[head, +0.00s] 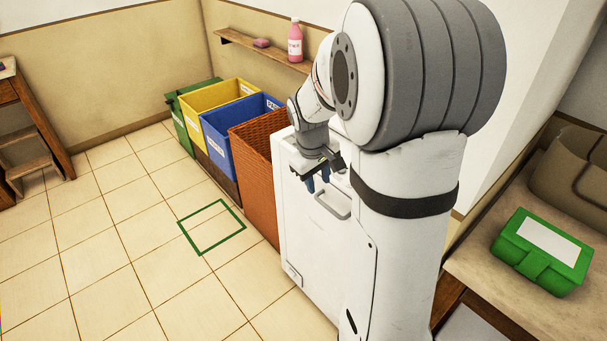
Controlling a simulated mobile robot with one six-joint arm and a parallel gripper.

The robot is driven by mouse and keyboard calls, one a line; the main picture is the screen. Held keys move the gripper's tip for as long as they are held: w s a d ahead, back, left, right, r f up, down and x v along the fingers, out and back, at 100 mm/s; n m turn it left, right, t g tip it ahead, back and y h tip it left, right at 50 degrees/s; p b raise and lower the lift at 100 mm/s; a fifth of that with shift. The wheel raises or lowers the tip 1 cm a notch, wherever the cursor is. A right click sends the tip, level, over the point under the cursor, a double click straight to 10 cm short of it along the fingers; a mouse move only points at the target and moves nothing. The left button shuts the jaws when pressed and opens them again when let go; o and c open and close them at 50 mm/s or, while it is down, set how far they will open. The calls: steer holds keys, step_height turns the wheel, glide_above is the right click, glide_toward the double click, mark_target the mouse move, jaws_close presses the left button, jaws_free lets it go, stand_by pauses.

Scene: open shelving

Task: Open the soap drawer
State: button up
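The white appliance (305,235) stands against the wall right of the wicker hamper, partly hidden behind my arm. A grey bar handle (332,206) shows on its front. I cannot make out the soap drawer; my gripper and arm cover much of the appliance's upper part. My gripper (318,180) points down in front of the appliance's upper front, just above and left of the bar handle. Its blue fingertips are small here, and I cannot tell how far apart they are or whether they touch anything.
A wicker hamper (258,175) and blue (217,145), yellow (195,115) and green (178,122) bins line the wall. A shelf (262,49) holds a pink bottle (295,42). A green case (543,252) lies on the right counter. The tiled floor is clear around a green square outline (190,237).

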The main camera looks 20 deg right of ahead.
mark_target(323, 205)
steer(key=shift+n, duration=0.3)
steer(key=d+f, duration=0.1)
steer(key=f, duration=0.2)
steer(key=w+d+f, duration=0.1)
steer(key=f, duration=0.3)
steer(key=w+d+f, duration=0.1)
steer(key=f, duration=0.2)
steer(key=shift+w+f+b, duration=0.15)
steer(key=shift+w+b, duration=0.1)
steer(key=shift+b, duration=0.1)
jaws_close()
